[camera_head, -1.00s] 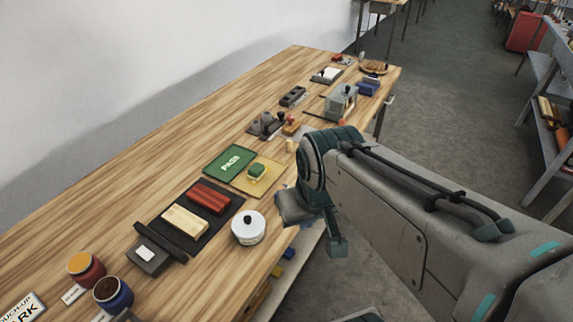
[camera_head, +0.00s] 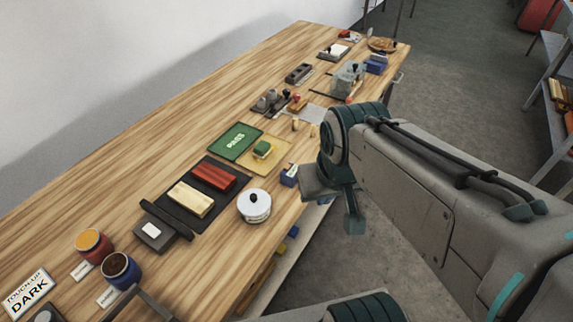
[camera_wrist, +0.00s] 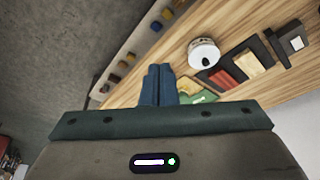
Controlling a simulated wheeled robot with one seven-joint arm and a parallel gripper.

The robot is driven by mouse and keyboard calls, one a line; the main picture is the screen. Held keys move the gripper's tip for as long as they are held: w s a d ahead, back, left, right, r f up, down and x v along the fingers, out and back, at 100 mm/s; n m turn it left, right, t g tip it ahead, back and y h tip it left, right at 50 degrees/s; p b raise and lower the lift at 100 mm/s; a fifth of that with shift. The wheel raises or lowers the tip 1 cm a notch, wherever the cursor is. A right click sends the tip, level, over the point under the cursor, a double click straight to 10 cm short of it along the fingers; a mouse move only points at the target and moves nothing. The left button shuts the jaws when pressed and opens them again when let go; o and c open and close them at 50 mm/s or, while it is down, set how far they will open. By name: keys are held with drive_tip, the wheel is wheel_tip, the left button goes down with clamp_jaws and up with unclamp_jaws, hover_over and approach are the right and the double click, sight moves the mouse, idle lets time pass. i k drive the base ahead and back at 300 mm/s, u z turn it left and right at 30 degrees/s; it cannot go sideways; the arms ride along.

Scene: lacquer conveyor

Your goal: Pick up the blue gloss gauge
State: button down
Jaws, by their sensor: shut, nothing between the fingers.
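A small blue block with a pale grey face (camera_head: 289,176) stands near the bench's front edge, just right of the yellow mat; it looks like the blue gloss gauge. My gripper (camera_head: 354,218) hangs to the right of it, off the bench's front edge and apart from it. In the wrist view my gripper's blue-teal fingers (camera_wrist: 157,82) are together with nothing between them. I cannot make out the gauge in the wrist view; the fingers may cover it.
A white lidded pot (camera_head: 254,206) stands left of the gauge. A yellow mat (camera_head: 277,150) with a green-topped block and a green PASS card (camera_head: 235,142) lie behind. A dark tray (camera_head: 212,216) holds red and cream blocks. Another blue item (camera_head: 376,64) sits at the far end.

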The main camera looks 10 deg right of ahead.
sight(288, 178)
drive_tip(key=k, duration=1.3)
drive_tip(key=z, duration=0.65)
drive_tip(key=i, duration=0.75)
drive_tip(key=z, duration=0.4)
drive_tip(key=i, duration=0.75)
drive_tip(key=u, duration=0.85)
drive_tip(key=i, duration=0.6)
drive_tip(key=u, duration=0.6)
